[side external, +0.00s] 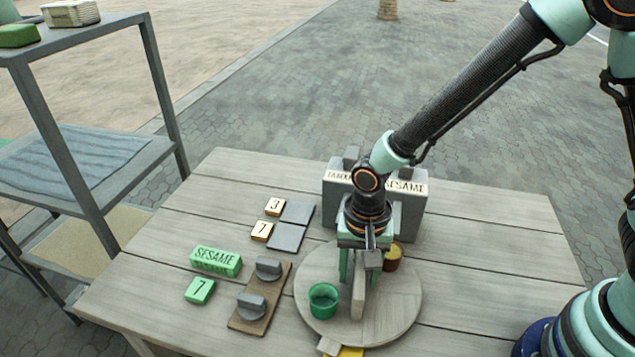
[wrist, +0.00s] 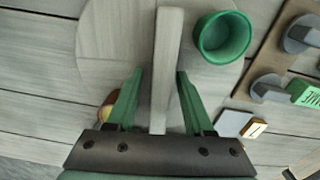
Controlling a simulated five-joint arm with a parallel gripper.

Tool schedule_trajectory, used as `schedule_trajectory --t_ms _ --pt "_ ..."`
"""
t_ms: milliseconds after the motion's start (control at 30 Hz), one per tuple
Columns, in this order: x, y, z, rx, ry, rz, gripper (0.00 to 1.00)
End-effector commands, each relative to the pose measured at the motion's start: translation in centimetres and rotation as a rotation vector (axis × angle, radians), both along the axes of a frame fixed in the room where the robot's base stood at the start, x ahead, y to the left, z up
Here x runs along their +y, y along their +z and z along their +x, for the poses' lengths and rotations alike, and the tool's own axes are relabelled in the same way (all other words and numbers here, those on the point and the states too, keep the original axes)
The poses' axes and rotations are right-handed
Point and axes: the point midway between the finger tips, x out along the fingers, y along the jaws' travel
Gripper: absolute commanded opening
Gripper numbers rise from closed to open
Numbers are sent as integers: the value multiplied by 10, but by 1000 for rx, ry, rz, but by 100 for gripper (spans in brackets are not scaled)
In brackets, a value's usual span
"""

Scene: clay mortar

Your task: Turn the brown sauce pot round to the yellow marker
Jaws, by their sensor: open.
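A round wooden turntable (side external: 400,310) lies on the table, with an upright wooden bar (side external: 358,297) across its middle. The brown sauce pot (side external: 393,258), with a yellowish top, stands on its far right part. In the wrist view the pot (wrist: 106,113) is partly hidden behind the left finger. A green pot (side external: 323,300) stands on the turntable's left front part. The yellow marker (side external: 350,352) lies by the turntable's front edge, cut off by the picture's bottom. My gripper (wrist: 160,74) is open, with one finger on each side of the bar (wrist: 167,50) and gaps visible.
A small pale block (side external: 328,346) sits beside the yellow marker. Left are a board with two grey knobs (side external: 251,306), a green SESAME block (side external: 216,261) and number tiles (side external: 275,207). A grey box (side external: 408,212) stands behind my gripper. The table's right side is clear.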

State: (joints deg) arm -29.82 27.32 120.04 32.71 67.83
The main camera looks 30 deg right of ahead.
Motion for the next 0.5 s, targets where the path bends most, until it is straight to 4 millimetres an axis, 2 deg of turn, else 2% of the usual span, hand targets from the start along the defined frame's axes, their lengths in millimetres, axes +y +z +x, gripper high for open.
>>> schedule_trajectory --t_ms 333,367,400,467,500 --pt "0 -4 0 -2 0 1 52" --pt "0 -4 0 -2 0 1 45" --pt "0 -3 0 -2 0 1 30" --pt "0 -3 0 -2 0 1 7" --pt "0 -3 0 -2 0 1 0"
